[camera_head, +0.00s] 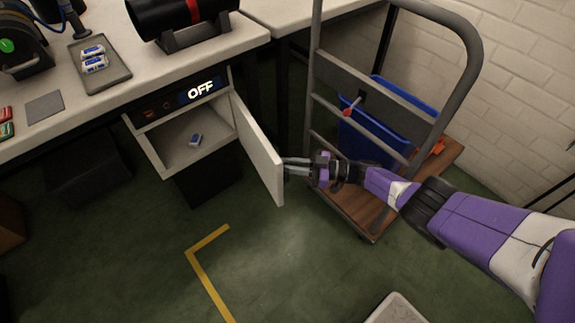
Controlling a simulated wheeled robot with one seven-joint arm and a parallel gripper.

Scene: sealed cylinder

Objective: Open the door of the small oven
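The small oven (155,140) hangs under the front edge of the workbench, with a lit display reading OFF above its opening. Its white door (257,150) stands wide open, swung out to the right on its right-hand side, and the inside shows. A small blue and white object (196,139) lies on the oven floor. My gripper (287,167) is at the outer face of the door, on its right, with the fingertips close to or touching it. Any handle there is hidden, and I cannot tell whether the fingers hold anything.
A grey-framed trolley (365,215) with a blue bin (372,140) stands right beside and behind my gripper. A dark tray (105,78) with blue and white cells and a black cylinder (170,14) are on the bench. The green floor in front of the oven is clear.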

